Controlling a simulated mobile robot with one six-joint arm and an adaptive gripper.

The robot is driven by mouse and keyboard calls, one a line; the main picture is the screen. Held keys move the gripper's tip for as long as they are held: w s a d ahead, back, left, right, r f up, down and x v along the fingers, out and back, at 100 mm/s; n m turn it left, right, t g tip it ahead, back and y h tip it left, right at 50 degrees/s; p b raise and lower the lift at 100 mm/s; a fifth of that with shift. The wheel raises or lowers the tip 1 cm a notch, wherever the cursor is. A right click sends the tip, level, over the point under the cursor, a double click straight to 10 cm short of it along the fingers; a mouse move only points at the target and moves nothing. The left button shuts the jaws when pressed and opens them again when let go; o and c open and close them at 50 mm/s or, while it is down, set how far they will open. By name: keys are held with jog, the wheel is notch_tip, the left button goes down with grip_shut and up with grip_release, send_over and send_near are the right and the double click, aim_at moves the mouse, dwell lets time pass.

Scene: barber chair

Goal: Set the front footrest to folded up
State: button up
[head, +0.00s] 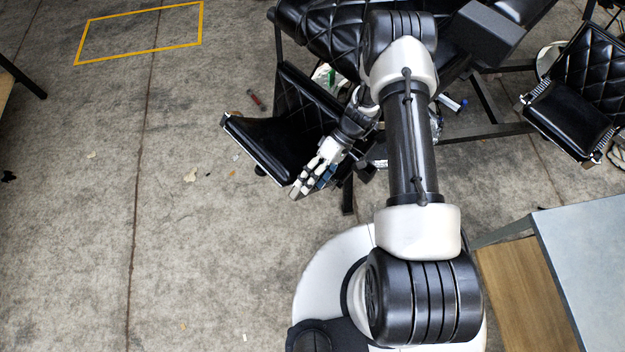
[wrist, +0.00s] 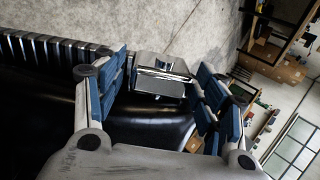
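A black quilted barber chair (head: 318,22) stands at the top middle of the head view, partly hidden by my arm. A black padded piece with a chrome edge (head: 262,138) sticks out towards the lower left; it looks like the front footrest and is folded out. My gripper (head: 306,184) is at its lower right corner, by the edge. In the wrist view, my gripper (wrist: 160,98) is open, its blue finger pads apart. A chrome fitting (wrist: 160,68) shows between and beyond the fingers, with glossy black padding (wrist: 150,128) below. I cannot tell whether the fingers touch anything.
A second black padded chair (head: 572,112) stands at the right. A table with a grey-blue top (head: 592,245) is at the lower right, close to my base. Small litter lies on the concrete floor, which is largely clear at left. A yellow outline (head: 140,33) marks the floor.

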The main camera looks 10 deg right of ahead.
jog(key=shift+o, duration=1.1)
jog(key=shift+s, duration=0.1)
jog(key=shift+r, duration=0.1)
jog(key=v, duration=0.7)
jog(key=shift+d+r, duration=0.1)
jog(key=shift+r, duration=0.05)
